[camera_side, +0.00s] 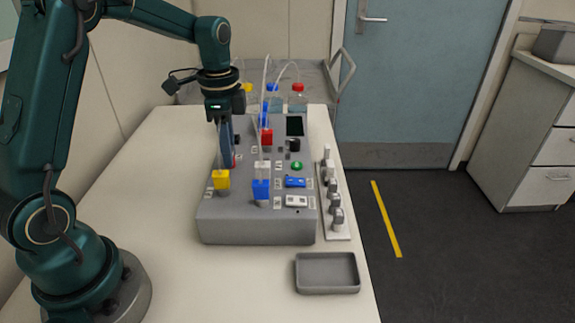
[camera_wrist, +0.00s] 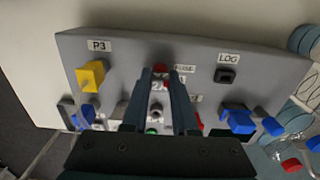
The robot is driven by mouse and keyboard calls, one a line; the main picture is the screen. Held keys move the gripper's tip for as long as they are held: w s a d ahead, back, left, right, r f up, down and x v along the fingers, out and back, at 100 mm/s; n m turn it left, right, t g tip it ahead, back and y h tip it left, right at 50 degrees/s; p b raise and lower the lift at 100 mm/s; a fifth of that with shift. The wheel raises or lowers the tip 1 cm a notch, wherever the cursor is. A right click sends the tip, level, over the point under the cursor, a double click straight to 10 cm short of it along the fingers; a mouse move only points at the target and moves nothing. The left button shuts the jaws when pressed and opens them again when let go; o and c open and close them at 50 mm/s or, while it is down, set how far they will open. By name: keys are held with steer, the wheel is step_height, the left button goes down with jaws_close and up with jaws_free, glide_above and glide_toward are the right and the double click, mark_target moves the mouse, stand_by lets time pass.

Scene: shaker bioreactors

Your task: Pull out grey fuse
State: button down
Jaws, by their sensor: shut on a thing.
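My gripper (camera_wrist: 160,74) points down at the grey panel box, with its fingertips near the "FUSE" label (camera_wrist: 184,69). Its fingers are shut on a small pale grey piece (camera_wrist: 158,83), the grey fuse, mostly hidden between them. A red part (camera_wrist: 160,68) shows just at the fingertips, and I cannot tell whether it belongs to the fuse. In the side view my gripper (camera_side: 227,163) is low over the left half of the box (camera_side: 258,228), behind the yellow block. The fuse is hard to make out there, and whether it is still seated is unclear.
A yellow block (camera_side: 221,179), blue block (camera_side: 261,188) and red block (camera_side: 266,140) with thin tubes stand close by on the box.

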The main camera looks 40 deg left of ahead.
steer(key=shift+r, duration=0.2)
steer(key=shift+r, duration=0.45)
steer(key=shift+r, duration=1.05)
steer(key=shift+r, duration=1.4)
